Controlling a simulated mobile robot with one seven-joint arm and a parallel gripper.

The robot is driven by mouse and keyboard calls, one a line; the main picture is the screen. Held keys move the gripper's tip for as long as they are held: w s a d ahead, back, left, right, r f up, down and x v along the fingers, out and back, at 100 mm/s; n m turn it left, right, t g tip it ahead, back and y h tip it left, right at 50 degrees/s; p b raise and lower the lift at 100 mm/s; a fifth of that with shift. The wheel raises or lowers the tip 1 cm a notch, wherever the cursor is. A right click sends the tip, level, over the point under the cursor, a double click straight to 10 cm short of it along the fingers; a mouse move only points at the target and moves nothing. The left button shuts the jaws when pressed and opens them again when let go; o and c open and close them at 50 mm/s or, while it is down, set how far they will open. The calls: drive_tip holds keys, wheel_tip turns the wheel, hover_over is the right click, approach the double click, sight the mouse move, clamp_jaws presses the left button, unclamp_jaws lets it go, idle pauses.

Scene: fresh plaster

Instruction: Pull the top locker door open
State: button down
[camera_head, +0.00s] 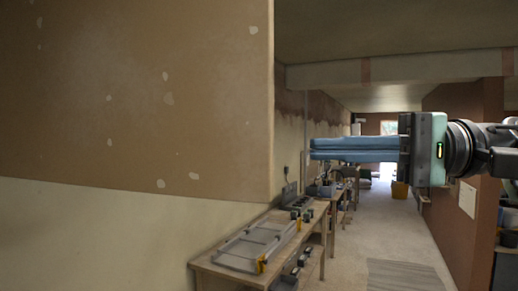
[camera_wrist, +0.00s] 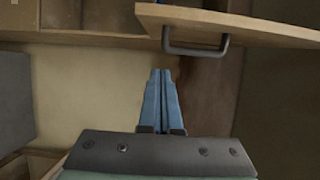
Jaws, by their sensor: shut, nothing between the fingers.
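In the wrist view, a light wooden door panel (camera_wrist: 270,30) crosses the top right, with a dark bar handle (camera_wrist: 197,51) on it. The panel stands at an angle to the wooden frame (camera_wrist: 85,40) behind it, and part of an inside space shows to its left. I cannot tell whether this is the top locker door. My gripper (camera_wrist: 160,72) has its blue fingers together and empty, their tips just below the handle and apart from it in the picture. In the head view, my gripper (camera_head: 312,149) points left in mid-air. No locker is clearly seen there.
A large brown and cream wall (camera_head: 130,100) fills the left of the head view. A wooden workbench (camera_head: 215,268) with a metal frame (camera_head: 255,245) stands below. A dark grey panel (camera_wrist: 15,100) is at the wrist view's left.

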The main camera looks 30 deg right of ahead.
sight(259, 153)
drive_tip(key=p+x, duration=0.1)
drive_tip(key=x, duration=0.1)
drive_tip(key=s+x, duration=0.1)
drive_tip(key=x, duration=0.2)
drive_tip(key=a+p+x, duration=0.1)
drive_tip(key=x, duration=0.2)
drive_tip(key=shift+s+r+p, duration=0.1)
drive_tip(key=shift+s+p, duration=0.25)
drive_tip(key=shift+s+a+p, duration=0.4)
drive_tip(key=shift+s+a, duration=0.25)
drive_tip(key=shift+s, duration=0.1)
